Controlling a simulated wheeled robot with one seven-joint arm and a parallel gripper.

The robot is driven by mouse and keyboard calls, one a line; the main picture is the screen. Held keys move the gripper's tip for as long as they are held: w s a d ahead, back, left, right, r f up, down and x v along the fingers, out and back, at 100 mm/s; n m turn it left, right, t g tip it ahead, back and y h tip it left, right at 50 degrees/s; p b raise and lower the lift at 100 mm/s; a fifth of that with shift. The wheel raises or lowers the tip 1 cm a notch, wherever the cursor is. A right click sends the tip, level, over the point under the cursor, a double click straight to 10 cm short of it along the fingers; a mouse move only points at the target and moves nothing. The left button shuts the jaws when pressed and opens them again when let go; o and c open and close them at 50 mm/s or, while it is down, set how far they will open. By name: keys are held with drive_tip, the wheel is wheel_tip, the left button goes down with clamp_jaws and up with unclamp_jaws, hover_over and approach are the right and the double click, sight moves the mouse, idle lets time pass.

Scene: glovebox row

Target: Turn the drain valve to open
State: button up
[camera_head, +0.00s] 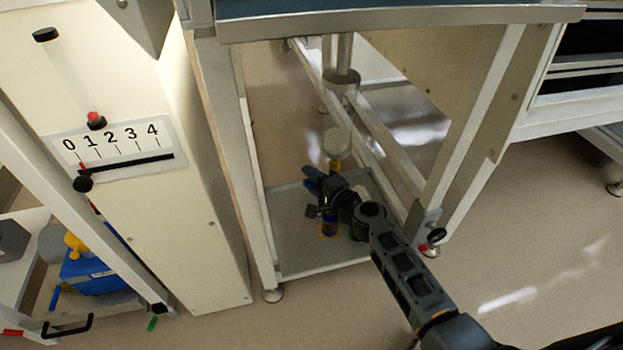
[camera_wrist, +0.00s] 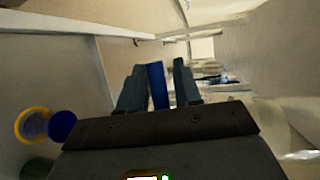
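Under the bench a metal drain pipe (camera_head: 341,85) hangs down, with a pale cylinder (camera_head: 337,142) below it and a yellow piece under that. My gripper (camera_head: 312,180) is reached in low under the bench, beside the lower end of this pipe. In the wrist view a blue upright bar, perhaps the valve handle (camera_wrist: 157,85), stands between the two fingers of my gripper (camera_wrist: 160,82). It is close to the left finger, with a narrow gap to the right finger. The valve body and its open or closed position cannot be made out.
A grey tray (camera_head: 290,255) lies under the bench, with a blue and yellow container (camera_head: 329,228) on it. Bench legs (camera_head: 240,180) stand close on both sides. A panel with a 0 to 4 scale (camera_head: 112,146) is at left. Floor at right is clear.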

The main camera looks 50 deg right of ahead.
clamp_jaws()
